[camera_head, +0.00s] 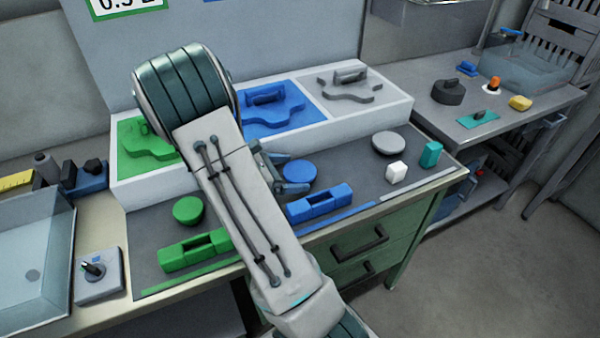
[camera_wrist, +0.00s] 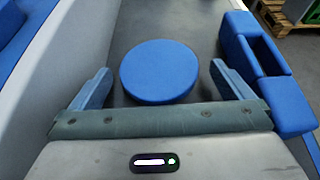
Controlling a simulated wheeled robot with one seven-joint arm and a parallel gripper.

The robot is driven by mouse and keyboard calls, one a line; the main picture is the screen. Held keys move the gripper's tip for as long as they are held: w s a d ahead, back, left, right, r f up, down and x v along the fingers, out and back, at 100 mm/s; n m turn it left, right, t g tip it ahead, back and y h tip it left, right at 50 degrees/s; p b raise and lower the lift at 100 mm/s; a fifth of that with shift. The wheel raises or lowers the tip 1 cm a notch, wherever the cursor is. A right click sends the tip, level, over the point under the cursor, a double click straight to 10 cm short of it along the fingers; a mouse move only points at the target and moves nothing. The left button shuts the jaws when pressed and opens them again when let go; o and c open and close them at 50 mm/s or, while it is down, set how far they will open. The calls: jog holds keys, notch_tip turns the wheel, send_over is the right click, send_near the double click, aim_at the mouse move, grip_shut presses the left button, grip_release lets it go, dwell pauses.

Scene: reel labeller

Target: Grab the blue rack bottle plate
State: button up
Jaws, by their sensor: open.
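A round blue plate (camera_head: 299,172) lies flat on the dark mat, behind the blue rack (camera_head: 320,204), a block with an open slot. In the wrist view the round blue plate (camera_wrist: 158,72) shows as a whole disc between and slightly beyond my fingertips. My gripper (camera_head: 296,172) is open and empty, with one finger on each side of the plate; it also shows in the wrist view (camera_wrist: 160,68). I cannot tell how high the fingers are above the mat. The blue rack (camera_wrist: 262,75) stands just right of the right finger in the wrist view.
A raised white stand (camera_head: 400,103) with green, blue and grey shaped panels runs along the back. A green disc (camera_head: 187,210) and green rack (camera_head: 195,250) lie left. A grey disc (camera_head: 388,143), white cube (camera_head: 397,172) and teal block (camera_head: 431,154) stand right.

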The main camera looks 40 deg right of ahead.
aim_at(294, 172)
jog(key=x, duration=0.3)
jog(key=shift+d+f, duration=0.15)
jog(key=shift+f, duration=0.1)
jog(key=shift+c, duration=0.3)
jog(key=c, duration=0.9)
jog(key=shift+r, duration=0.1)
